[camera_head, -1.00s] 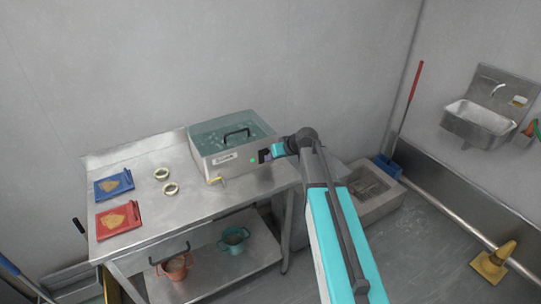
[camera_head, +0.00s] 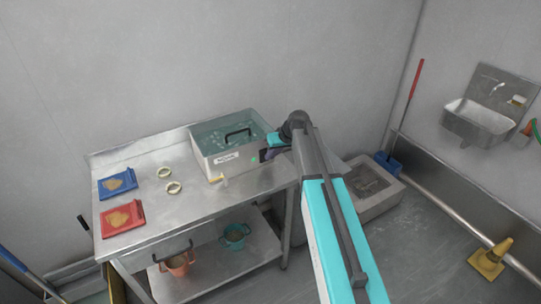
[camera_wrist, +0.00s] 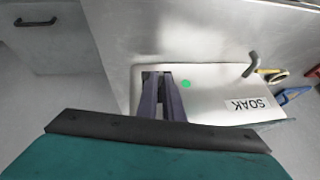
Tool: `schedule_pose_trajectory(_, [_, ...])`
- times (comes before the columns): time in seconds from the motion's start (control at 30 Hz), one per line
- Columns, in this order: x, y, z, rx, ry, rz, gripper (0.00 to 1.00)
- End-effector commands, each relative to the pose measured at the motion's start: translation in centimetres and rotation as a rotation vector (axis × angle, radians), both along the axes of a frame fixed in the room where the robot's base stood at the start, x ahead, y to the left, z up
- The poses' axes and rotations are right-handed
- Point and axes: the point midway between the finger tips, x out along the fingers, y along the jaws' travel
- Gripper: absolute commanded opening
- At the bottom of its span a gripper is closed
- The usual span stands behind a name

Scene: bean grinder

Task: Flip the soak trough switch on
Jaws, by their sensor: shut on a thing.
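The soak trough (camera_head: 210,159) is a pale metal box of water with a SOAK label, at the right end of the steel table. It also shows in the wrist view (camera_wrist: 215,100). A green dot (camera_wrist: 187,84) is on its labelled face, right of my fingers; it is also in the head view (camera_head: 253,160). My gripper (camera_wrist: 158,76) has its dark purple fingers close together against that face, at the dark switch panel (camera_head: 263,155). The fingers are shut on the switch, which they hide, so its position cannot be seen.
The steel table (camera_head: 200,198) also bears a blue tray (camera_head: 118,183), a red tray (camera_head: 122,217) and two pale rings. Two buckets stand on the lower shelf. A floor basin (camera_head: 372,190) is right of the table. Open floor lies in front.

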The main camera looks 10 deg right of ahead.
Motion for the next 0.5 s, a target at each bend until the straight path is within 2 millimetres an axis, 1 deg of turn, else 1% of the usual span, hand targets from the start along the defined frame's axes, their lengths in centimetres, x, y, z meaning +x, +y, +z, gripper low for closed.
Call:
schedule_pose_trajectory(0.03, [-0.24,-0.02,-0.18,-0.001,0.008,0.002,0.0])
schedule_pose_trajectory(0.1, [-0.24,-0.01,-0.17,-0.001,0.007,0.002,0.15])
schedule_pose_trajectory(0.17, [-0.21,0.0,-0.15,-0.001,0.006,0.002,0.25])
schedule_pose_trajectory(0.5, [-0.09,0.04,-0.01,0.0,0.002,0.002,0.26])
